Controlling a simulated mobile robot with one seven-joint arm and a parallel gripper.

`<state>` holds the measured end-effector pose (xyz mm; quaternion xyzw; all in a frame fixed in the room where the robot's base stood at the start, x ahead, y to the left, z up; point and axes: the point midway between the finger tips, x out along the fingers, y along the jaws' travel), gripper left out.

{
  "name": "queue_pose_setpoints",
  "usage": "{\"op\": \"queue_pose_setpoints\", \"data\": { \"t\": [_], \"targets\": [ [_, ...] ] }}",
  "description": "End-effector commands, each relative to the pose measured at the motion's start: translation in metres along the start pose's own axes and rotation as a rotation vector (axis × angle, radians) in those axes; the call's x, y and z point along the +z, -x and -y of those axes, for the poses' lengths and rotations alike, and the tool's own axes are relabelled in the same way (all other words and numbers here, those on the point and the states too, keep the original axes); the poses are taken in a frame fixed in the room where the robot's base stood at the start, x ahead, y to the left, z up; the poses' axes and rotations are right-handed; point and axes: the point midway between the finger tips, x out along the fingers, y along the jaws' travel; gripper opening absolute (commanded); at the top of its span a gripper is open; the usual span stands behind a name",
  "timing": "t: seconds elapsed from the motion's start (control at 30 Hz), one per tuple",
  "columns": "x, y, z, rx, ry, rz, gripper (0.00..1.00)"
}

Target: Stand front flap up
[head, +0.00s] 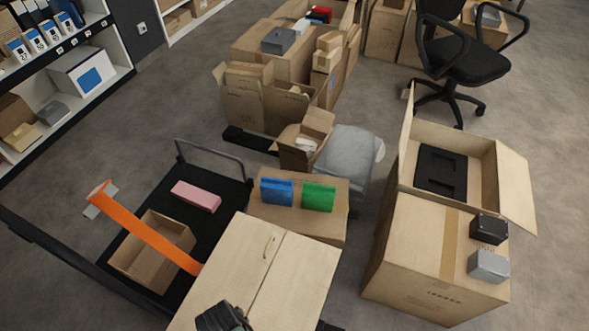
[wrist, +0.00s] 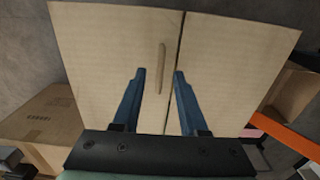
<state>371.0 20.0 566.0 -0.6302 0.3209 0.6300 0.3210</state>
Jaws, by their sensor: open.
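A large tan carton fills the bottom middle of the head view, its two top flaps (head: 225,265) lying flat and meeting at a dark seam. In the wrist view the left flap (wrist: 105,60) carries a narrow tan tab (wrist: 161,68) beside the seam, and the right flap (wrist: 232,65) is plain. Which of the two is the front flap I cannot tell. My gripper (wrist: 159,75) is open, its two blue fingers apart, one to each side of the tab's line.
A carton with blue and green boxes (head: 298,193) stands just behind. A cart (head: 130,245) with a small open carton and a pink block (head: 196,196) is at left. An open carton (head: 515,190) and a taped carton (head: 440,250) stand at right. Bare floor lies between.

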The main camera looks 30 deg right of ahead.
Motion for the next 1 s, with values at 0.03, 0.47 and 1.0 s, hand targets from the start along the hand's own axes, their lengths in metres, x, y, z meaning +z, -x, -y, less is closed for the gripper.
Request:
{"op": "queue_pose_setpoints", "data": {
  "t": [0.03,0.47,1.0],
  "targets": [
    [0.000,-0.008,0.000,0.000,0.000,0.000,0.42],
    [0.000,-0.014,0.000,0.001,0.000,0.000,0.42],
    [0.000,-0.021,0.000,0.000,0.000,0.000,0.26]
  ]
}}
